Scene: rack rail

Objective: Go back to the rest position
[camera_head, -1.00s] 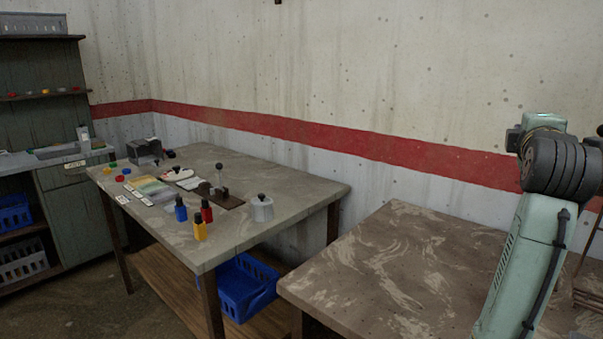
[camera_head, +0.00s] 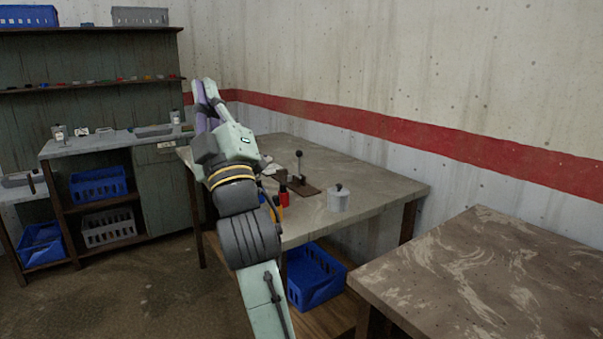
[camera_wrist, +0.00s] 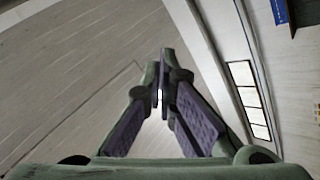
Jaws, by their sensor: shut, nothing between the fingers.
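My gripper (camera_head: 207,95) is raised in front of the left end of the work table (camera_head: 375,188) in the head view, with its purple-grey fingers pointing up. My arm runs down from it to the bottom of the picture and hides much of the table's left part. In the wrist view the fingers (camera_wrist: 163,85) come together at their tips with nothing held between them. That view looks past them at pale surfaces and a window-like row of light panels.
A lidded pot (camera_head: 338,201), a lever press (camera_head: 299,177) and a red bottle (camera_head: 283,198) stand on the table. A blue crate (camera_head: 317,278) is beneath it. A bare brown table (camera_head: 480,275) is at right. Shelving (camera_head: 160,195) stands at left. Floor at lower left is clear.

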